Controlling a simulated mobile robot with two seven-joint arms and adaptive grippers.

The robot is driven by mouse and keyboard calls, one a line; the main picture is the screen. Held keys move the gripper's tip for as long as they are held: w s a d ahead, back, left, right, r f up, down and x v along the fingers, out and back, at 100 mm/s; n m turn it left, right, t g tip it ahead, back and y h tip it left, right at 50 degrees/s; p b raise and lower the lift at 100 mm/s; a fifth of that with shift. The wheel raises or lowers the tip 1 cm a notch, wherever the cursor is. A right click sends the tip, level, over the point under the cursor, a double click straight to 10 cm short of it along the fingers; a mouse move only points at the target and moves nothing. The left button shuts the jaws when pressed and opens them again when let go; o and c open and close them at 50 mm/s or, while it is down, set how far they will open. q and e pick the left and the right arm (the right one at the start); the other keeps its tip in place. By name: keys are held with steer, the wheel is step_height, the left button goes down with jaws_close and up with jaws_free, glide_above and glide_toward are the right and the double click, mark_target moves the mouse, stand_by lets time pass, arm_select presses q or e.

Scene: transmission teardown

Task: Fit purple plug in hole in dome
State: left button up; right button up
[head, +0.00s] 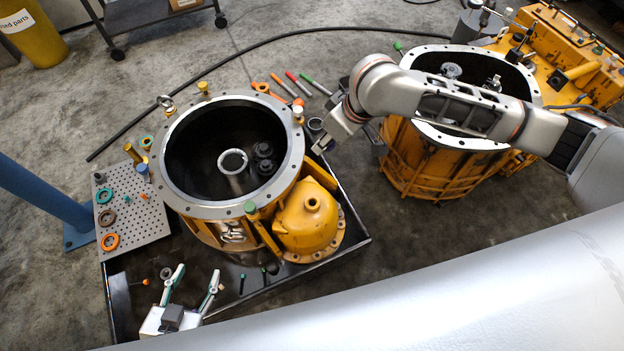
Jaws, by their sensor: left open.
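The yellow dome (296,228) sits beside the front right of the open yellow housing, its flange low near the black tray. A round dark hole shows in the raised boss at its top. My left gripper (197,276) is open and empty at the bottom left, over the tray's front, left of the dome and apart from it. My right arm reaches in from the right; its wrist end, my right gripper (328,138), is up and right of the dome by the housing rim. Its fingers are too small and hidden to read. I cannot make out the purple plug for sure.
The open housing (176,188) stands in the black tray (350,238). A pegboard (140,222) with rings is at left, by a blue post (45,195). A second yellow housing (420,172) stands behind my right arm. Loose coloured tools (285,85) lie behind the first housing.

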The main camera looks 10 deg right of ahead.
steer(key=a+f+n+b, duration=0.1)
steer(key=f+n, duration=0.1)
steer(key=f, duration=0.6)
steer(key=a+f+n+g+b, duration=0.1)
steer(key=f+b, duration=0.1)
steer(key=f, duration=0.6)
steer(key=a+f+n+y+b, duration=0.1)
steer(key=f+n, duration=0.1)
steer(key=f, duration=0.7)
steer(key=shift+s+a+n+g+b, duration=0.3)
steer(key=shift+s+a+g+b, duration=0.1)
steer(key=shift+w+f+b, duration=0.1)
steer(key=shift+f+b, duration=0.2)
steer(key=shift+f, duration=0.05)
steer(key=shift+w+r, duration=0.1)
steer(key=shift+w, duration=0.05)
arm_select(q)
steer(key=d, duration=0.1)
steer(key=w+d, duration=0.1)
steer(key=d+r+h, duration=0.1)
steer(key=shift+w+d, duration=0.1)
steer(key=shift+w, duration=0.1)
steer(key=shift+f, duration=0.1)
steer(key=shift+r, duration=0.2)
